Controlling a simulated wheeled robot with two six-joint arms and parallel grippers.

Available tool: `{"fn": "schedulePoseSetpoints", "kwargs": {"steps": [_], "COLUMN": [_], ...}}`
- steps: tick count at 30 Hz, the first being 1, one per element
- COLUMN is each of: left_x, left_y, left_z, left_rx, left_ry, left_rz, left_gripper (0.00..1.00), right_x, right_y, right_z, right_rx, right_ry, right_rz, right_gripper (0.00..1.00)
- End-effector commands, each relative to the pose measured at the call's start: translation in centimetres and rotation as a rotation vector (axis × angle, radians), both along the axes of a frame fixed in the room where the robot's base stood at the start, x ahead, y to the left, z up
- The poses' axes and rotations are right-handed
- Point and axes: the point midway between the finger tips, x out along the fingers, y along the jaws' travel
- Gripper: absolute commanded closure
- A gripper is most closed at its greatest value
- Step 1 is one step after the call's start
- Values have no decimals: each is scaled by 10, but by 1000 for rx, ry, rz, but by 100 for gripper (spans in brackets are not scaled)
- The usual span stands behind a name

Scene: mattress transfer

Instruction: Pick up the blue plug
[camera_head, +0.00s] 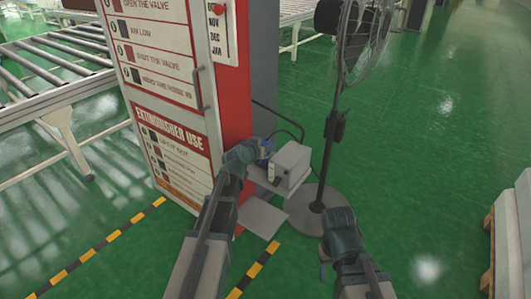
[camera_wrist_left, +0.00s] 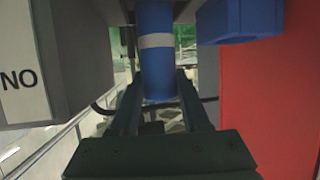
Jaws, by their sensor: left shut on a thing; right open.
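The blue plug (camera_wrist_left: 157,70) is a blue cylinder with a pale band in the left wrist view. It stands between the two fingers of my left gripper (camera_wrist_left: 160,100), which is shut on it. In the head view the blue plug (camera_head: 266,147) is a small blue patch, mostly hidden by my left gripper (camera_head: 259,150), beside the grey box (camera_head: 292,163) on a small shelf. My right gripper (camera_head: 326,258) is open and empty, low at the right of centre; its fingers are hardly visible.
A red and white extinguisher cabinet (camera_head: 236,85) stands close to my left arm. A fan with a round base (camera_head: 318,208) stands right of the shelf (camera_head: 262,216). A dark cable arches behind the grey box.

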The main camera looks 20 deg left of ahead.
Motion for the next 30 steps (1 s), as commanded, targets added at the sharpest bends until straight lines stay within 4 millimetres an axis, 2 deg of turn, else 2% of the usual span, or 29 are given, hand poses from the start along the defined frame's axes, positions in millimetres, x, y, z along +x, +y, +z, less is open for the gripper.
{"fn": "schedulePoseSetpoints", "kwargs": {"steps": [5,11,17,27,30], "left_x": [0,0,0,0,0], "left_y": [0,0,0,0,0], "left_z": [1,12,36,88,98], "left_rx": [0,0,0,0,0], "left_ry": [0,0,0,0,0], "left_rz": [0,0,0,0,0], "left_gripper": [100,100,100,100,100], "right_x": [0,0,0,0,0], "right_y": [0,0,0,0,0], "right_z": [1,12,36,88,97], "right_rx": [0,0,0,0,0], "right_ry": [0,0,0,0,0], "right_rz": [0,0,0,0,-1], "right_gripper": [50,50,50,50,50]}}
